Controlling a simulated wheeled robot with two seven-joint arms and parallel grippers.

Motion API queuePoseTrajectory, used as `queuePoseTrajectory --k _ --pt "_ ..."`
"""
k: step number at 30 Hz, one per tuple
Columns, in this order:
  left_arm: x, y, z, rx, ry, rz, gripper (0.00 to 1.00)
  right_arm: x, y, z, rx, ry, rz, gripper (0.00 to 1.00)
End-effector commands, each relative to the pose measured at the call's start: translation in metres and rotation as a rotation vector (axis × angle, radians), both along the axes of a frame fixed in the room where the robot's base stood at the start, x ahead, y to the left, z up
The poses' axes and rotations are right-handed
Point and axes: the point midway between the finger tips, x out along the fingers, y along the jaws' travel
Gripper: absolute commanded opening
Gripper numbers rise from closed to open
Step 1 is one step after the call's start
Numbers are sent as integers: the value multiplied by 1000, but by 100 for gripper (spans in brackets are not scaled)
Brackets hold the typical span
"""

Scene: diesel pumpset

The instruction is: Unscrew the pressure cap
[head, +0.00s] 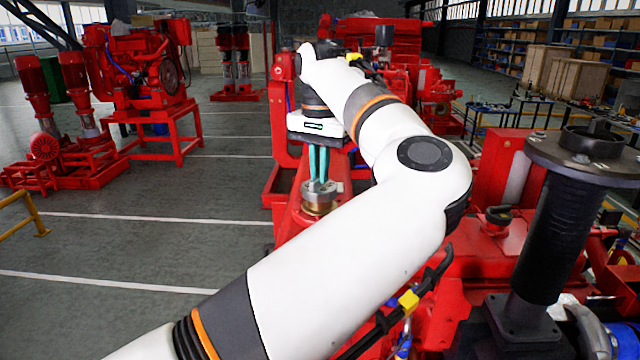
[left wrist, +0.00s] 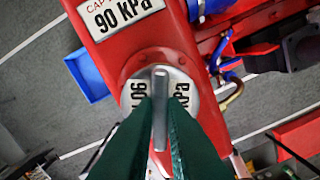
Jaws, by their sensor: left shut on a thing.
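The pressure cap (head: 321,192) is a round silver metal cap on a brass-coloured neck, on top of the red tank (head: 318,235) in the middle of the head view. In the left wrist view the cap (left wrist: 187,88) shows "90 kPa" lettering on its face and a raised bar across its middle. My left gripper (head: 319,181) points straight down with its green fingers shut on the cap's bar. In the left wrist view the fingertips (left wrist: 160,105) sit on either side of the bar. The cap sits at the neck; its threads are hidden. My right gripper is not in view.
A label plate (left wrist: 120,14) reading "90 kPa" lies beside the cap. A black exhaust pipe with a flange (head: 560,215) stands at the right. Red pumpsets (head: 150,85) stand at the back left.

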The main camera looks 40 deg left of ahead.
Motion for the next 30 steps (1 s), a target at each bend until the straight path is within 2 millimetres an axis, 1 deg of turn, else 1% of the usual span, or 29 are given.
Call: queuePoseTrajectory --k 7,8,9,12,17,18,19,20,27,30 --pt "0 1 2 3 -2 11 0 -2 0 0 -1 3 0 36" --pt "0 1 2 3 -2 11 15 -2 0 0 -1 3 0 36" --pt "0 1 2 3 -2 10 22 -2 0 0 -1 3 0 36" --pt "0 1 1 2 -3 10 36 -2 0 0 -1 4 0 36" --pt "0 0 1 1 -2 9 36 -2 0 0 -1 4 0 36" --pt "0 0 1 0 -1 9 34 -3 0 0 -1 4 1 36" --pt "0 0 0 0 -1 9 29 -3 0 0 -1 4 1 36" --pt "0 0 0 0 -1 8 26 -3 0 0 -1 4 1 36" --pt "0 0 1 0 -1 8 26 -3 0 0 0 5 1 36" --pt "0 0 4 1 -2 8 26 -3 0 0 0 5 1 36"
